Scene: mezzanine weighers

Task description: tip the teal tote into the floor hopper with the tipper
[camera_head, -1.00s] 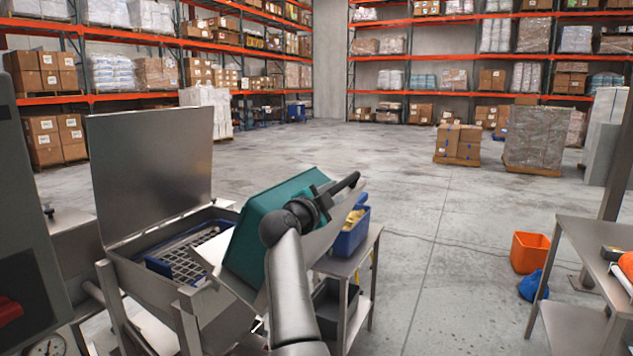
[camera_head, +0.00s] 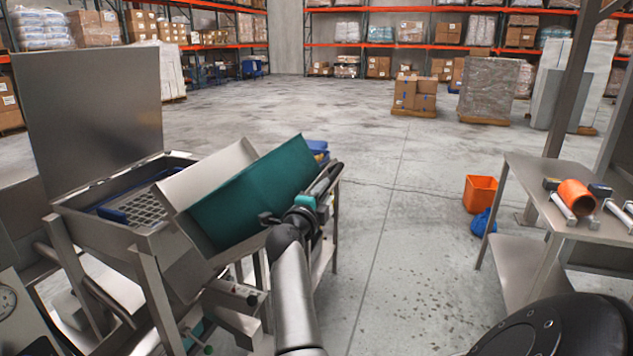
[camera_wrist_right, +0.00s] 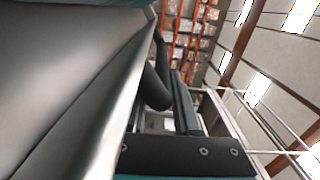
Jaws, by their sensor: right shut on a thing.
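The teal tote (camera_head: 262,190) sits tilted at the tipper, beside a pale metal plate (camera_head: 205,172) of it; I cannot see its contents. The floor hopper (camera_head: 122,212) is to its left, with a grate (camera_head: 148,208) in its top and its grey lid (camera_head: 92,120) standing up. My right gripper (camera_head: 312,208) is at the right end of the tote, shut on what looks like the tipper's dark handle (camera_head: 328,178); its fingers are hard to make out. In the right wrist view dark bars and a grey panel fill the near side. My left gripper is not in view.
A steel table (camera_head: 535,195) at right holds an orange roll (camera_head: 576,196) and small tools. An orange bin (camera_head: 480,193) and a blue bag (camera_head: 483,222) are on the floor. Blue bins stand behind the tote. The floor ahead is clear, up to pallets of boxes (camera_head: 414,95).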

